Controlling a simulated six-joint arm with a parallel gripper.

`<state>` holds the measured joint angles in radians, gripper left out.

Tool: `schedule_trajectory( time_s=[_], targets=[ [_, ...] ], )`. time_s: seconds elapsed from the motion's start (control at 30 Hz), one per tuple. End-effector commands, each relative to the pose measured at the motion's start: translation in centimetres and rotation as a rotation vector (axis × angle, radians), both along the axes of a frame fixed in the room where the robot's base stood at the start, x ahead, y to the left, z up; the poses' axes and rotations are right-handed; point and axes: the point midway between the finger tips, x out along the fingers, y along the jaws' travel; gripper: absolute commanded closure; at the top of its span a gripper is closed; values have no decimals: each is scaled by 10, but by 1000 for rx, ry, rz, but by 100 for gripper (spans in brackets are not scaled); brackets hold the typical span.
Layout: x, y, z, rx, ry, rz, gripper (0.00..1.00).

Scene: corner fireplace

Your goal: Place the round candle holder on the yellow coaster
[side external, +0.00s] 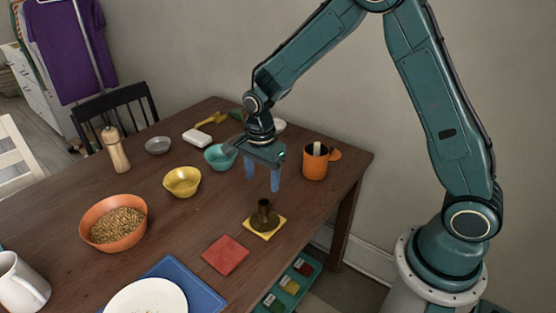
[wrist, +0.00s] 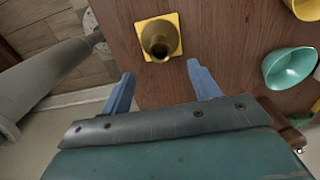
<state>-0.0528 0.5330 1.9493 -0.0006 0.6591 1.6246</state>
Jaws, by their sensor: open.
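The round candle holder (side external: 264,216) is dark brass with a narrow neck and a wider base. It stands upright on the yellow coaster (side external: 280,232) near the table's right edge. In the wrist view the candle holder (wrist: 158,41) sits over the yellow coaster (wrist: 176,20), whose corners show around it. My gripper (side external: 262,184) is raised above the table, behind the candle holder and apart from it. In the wrist view my gripper (wrist: 164,78) has its two blue fingers spread with nothing between them.
A red coaster (side external: 225,255) lies left of the yellow one. An orange mug (side external: 316,162) stands behind, near the right edge. A teal bowl (side external: 219,157), a yellow bowl (side external: 182,182) and an orange bowl (side external: 113,224) stand to the left. A blue mat (side external: 205,296) lies in front.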

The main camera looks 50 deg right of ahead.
Motion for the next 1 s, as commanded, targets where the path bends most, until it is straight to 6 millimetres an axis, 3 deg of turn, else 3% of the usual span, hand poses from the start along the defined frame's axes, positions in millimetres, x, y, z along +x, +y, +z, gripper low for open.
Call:
schedule_trajectory(
  time_s=[0.17, 0.37, 0.67, 1.0],
  targets=[
    [-1, 0, 3, 0, -4, 8, 39],
    [-7, -2, 24, 0, -29, 81, 39],
    [-37, -7, 89, -15, -115, 344, 39],
    [-91, -13, 154, -71, -216, 688, 39]
  ],
)
